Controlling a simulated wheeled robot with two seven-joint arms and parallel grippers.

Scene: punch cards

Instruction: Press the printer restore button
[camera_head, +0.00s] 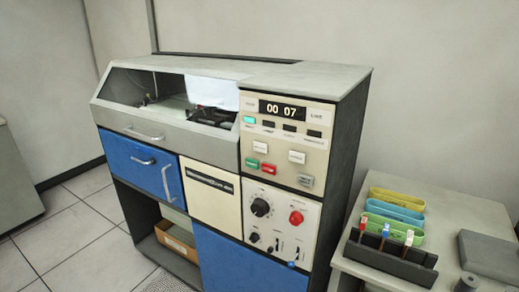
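A grey machine with blue panels stands in the middle of the head view. Below are a left white button (260,147), a right white button (297,157), a green button (252,163), a red button (268,169) and a grey button (305,181). Their labels are too small to read, so I cannot tell which is printer restore. Neither gripper shows.
A lower panel (279,222) carries dark knobs and a round red knob (296,217). At right, a table (352,268) holds yellow, blue and green trays (396,207), a black rack (390,261) and a grey box (488,256). Nothing blocks the control panel in this view.

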